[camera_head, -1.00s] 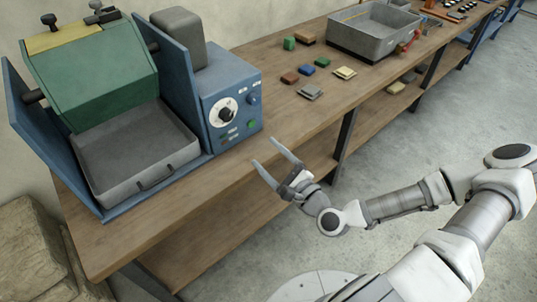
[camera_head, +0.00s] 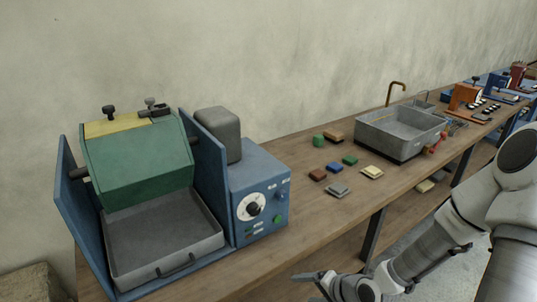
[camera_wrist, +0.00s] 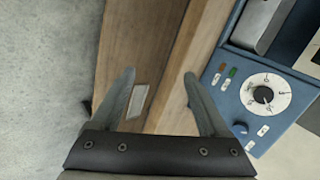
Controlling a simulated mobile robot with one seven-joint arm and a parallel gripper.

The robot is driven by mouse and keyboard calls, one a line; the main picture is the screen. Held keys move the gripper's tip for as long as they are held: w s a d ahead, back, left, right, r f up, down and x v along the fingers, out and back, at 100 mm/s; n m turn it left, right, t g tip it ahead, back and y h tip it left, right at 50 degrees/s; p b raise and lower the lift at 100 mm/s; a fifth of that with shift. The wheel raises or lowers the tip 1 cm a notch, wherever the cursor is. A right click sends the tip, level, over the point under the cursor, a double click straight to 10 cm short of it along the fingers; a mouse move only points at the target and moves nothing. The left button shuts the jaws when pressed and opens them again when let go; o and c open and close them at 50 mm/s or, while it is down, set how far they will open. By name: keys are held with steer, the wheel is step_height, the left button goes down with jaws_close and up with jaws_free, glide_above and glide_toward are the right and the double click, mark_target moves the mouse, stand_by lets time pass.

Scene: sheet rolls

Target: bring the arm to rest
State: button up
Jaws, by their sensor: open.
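My gripper (camera_head: 312,277) is low in the head view, by the front edge of the workbench (camera_head: 300,237), with my arm running up to the right. In the wrist view my gripper (camera_wrist: 161,73) has its two grey fingers spread apart. Nothing is held between them. The wooden bench (camera_wrist: 150,40) and a small pale plate (camera_wrist: 137,101) show behind the gap between the fingers. I cannot tell the gap between the gripper and the bench edge.
A blue machine (camera_head: 262,207) with a dial, green hood (camera_head: 138,168) and grey tray (camera_head: 165,245) stands on the bench at left. Several small coloured blocks and a grey basin (camera_head: 400,136) are farther right. Grey floor (camera_wrist: 45,70) lies open beside the bench.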

steer(key=w+d+r+n+h, duration=0.1)
steer(key=d+r+n+h, duration=0.4)
steer(key=d+r, duration=0.3)
step_height(320, 180, up, 15)
steer(key=s+n+h, duration=0.2)
steer(key=h, duration=0.1)
steer(key=s+a+r+y, duration=0.1)
steer(key=s+a+r, duration=0.1)
steer(key=s, duration=0.5)
steer(key=s+a+r+n+y, duration=0.1)
steer(key=s+a+r, duration=0.1)
steer(key=s+r, duration=0.3)
steer(key=shift+s+a+g, duration=0.2)
steer(key=shift+s+g, duration=0.1)
steer(key=shift+s, duration=0.7)
steer(key=shift+c, duration=0.2)
